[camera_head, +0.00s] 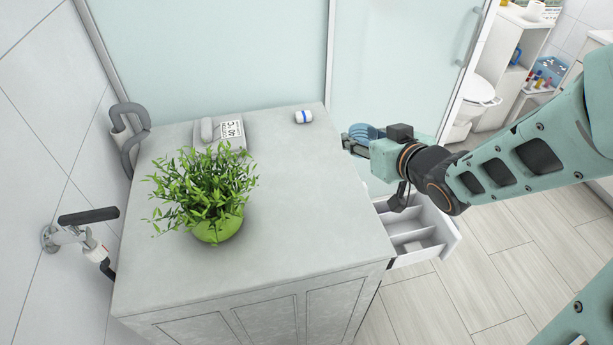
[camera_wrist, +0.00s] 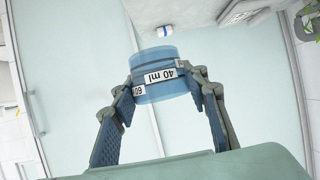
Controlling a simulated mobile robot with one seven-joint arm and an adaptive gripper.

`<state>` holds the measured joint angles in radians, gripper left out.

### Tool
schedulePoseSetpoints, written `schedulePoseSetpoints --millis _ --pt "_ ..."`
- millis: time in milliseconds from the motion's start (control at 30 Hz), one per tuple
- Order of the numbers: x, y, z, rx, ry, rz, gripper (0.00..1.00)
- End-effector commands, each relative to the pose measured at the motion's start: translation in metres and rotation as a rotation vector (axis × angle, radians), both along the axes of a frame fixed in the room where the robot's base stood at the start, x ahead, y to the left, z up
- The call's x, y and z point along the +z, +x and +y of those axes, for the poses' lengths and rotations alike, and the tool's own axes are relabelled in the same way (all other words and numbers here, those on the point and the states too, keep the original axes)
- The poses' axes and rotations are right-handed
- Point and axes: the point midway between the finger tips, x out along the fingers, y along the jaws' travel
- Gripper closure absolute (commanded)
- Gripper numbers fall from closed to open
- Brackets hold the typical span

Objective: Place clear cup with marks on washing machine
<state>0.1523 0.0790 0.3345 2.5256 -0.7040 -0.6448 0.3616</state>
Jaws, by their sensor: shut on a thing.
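A clear, blue-tinted cup with marks (camera_wrist: 155,58) is held in my gripper (camera_wrist: 166,88). White labels on it read "40 ml" and, partly cut off, "60". In the head view the cup (camera_head: 366,131) shows as a small blue shape, partly hidden by my gripper (camera_head: 352,142). The fingers are shut around its sides. The gripper is just right of the grey washing machine (camera_head: 305,215), beyond the right edge of its top. A white compartment drawer (camera_head: 447,238) stands open on the machine's right side, below my arm.
A green potted plant (camera_head: 213,228) stands on the machine's left half. A grey object with a "40°C" label (camera_head: 232,130) and a small blue-and-white item (camera_head: 303,117) lie along the back. The top's right and front are clear. A glass panel (camera_head: 230,50) rises behind.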

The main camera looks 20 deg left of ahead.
Motion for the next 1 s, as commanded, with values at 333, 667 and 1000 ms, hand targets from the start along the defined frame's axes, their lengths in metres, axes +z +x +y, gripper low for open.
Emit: schedulePoseSetpoints --millis 333,667,1000 --pt "-0.02 -0.021 0.032 0.129 0.002 0.0 0.76" --pt "-0.057 0.019 0.097 0.133 0.006 0.002 0.76" --pt "-0.102 0.044 0.134 0.129 0.003 0.003 0.76"
